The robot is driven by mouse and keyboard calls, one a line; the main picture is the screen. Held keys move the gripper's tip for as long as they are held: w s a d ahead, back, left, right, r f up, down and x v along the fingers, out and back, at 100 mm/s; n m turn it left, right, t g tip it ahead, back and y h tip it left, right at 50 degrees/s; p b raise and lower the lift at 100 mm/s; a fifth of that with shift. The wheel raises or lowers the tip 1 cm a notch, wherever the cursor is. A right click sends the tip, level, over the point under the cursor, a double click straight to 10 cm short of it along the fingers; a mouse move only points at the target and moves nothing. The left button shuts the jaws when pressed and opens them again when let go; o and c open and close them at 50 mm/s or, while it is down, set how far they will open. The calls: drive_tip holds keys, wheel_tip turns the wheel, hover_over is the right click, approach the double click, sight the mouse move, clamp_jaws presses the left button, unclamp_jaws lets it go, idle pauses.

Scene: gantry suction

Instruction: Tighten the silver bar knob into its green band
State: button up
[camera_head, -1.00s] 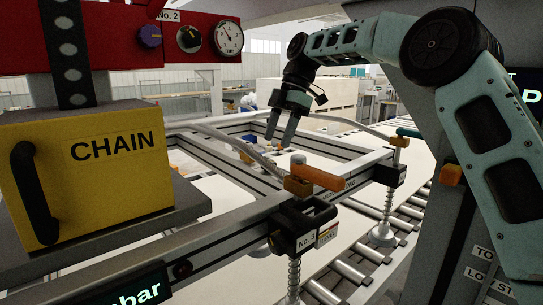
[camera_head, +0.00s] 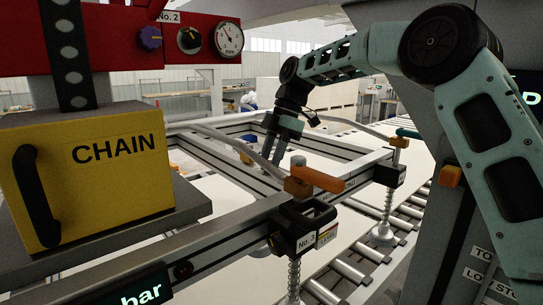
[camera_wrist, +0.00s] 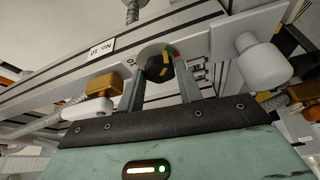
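A round dark knob (camera_wrist: 158,67) with yellow marks lies beyond and between the fingertips, on the pale frame bar (camera_wrist: 208,44). A coloured band (camera_wrist: 174,50) with red and green shows at its edge. I cannot make out a silver bar on this knob or whether the fingers touch it. The knob is not clear in the head view.
A brass fitting with an orange lever (camera_head: 318,179) stands close to the right of my gripper. A pale cylinder (camera_wrist: 260,56) sits right of the knob in the wrist view. The yellow CHAIN box (camera_head: 95,175) and red panel (camera_head: 115,35) are at left.

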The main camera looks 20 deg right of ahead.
drive_tip(key=shift+s+f+m+b, duration=0.1)
drive_tip(key=shift+m+b, duration=0.35)
drive_tip(key=shift+m, duration=0.15)
drive_tip(key=shift+m+t, duration=0.4)
drive_tip(key=shift+m, duration=0.1)
drive_tip(key=o, duration=1)
drive_tip(key=shift+r, duration=0.2)
drive_tip(key=b+v, duration=0.1)
drive_tip(key=v, duration=1)
drive_tip(key=shift+d+r, duration=0.3)
drive_tip(key=shift+d, duration=0.05)
